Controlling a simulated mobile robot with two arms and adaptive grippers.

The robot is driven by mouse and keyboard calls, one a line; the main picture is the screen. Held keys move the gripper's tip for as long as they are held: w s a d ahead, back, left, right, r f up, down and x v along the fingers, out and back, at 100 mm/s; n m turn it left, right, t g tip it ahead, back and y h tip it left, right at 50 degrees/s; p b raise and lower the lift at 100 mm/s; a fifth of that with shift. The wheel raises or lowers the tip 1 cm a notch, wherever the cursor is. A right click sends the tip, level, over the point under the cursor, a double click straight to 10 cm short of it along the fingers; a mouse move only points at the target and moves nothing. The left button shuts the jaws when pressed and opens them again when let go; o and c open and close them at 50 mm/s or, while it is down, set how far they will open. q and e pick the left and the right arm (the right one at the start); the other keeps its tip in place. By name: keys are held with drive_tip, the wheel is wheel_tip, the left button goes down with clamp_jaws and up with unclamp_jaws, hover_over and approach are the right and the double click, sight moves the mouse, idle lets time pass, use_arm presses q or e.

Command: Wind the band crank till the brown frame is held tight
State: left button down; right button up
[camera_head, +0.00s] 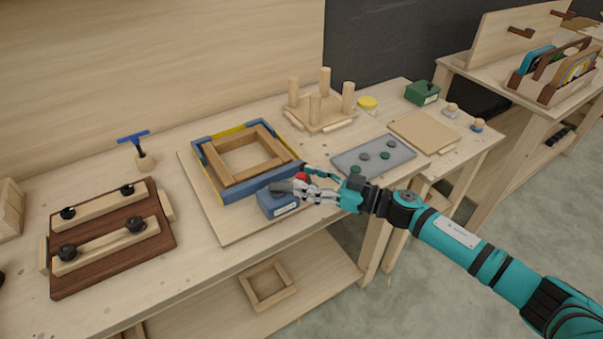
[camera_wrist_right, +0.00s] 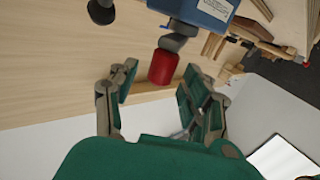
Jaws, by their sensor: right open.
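The brown frame (camera_head: 225,181) lies on a board on the bench, with blue corner pieces and a yellow band (camera_head: 238,130) around it. The blue crank box (camera_head: 272,207) sits at the frame's near right corner. Its grey crank arm (camera_head: 282,188) carries a red knob (camera_head: 301,178). My right gripper (camera_head: 312,188) is at the knob. In the right wrist view the red knob (camera_wrist_right: 163,67) stands just ahead of and between the open fingertips (camera_wrist_right: 160,80), with space on both sides. My left gripper is not in view.
A dark board with clamp bars (camera_head: 110,235) lies at left, and a blue-handled tool (camera_head: 134,138) stands behind it. A grey tray (camera_head: 372,160) and a pegged stool form (camera_head: 320,112) are at right. A small frame (camera_head: 267,285) lies on the lower shelf.

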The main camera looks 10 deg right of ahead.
sight(288, 184)
drive_tip(key=shift+x, duration=1)
clamp_jaws()
drive_tip(key=shift+w+a+f, duration=0.1)
drive_tip(key=shift+w+a, duration=0.05)
drive_tip(key=shift+w, duration=0.05)
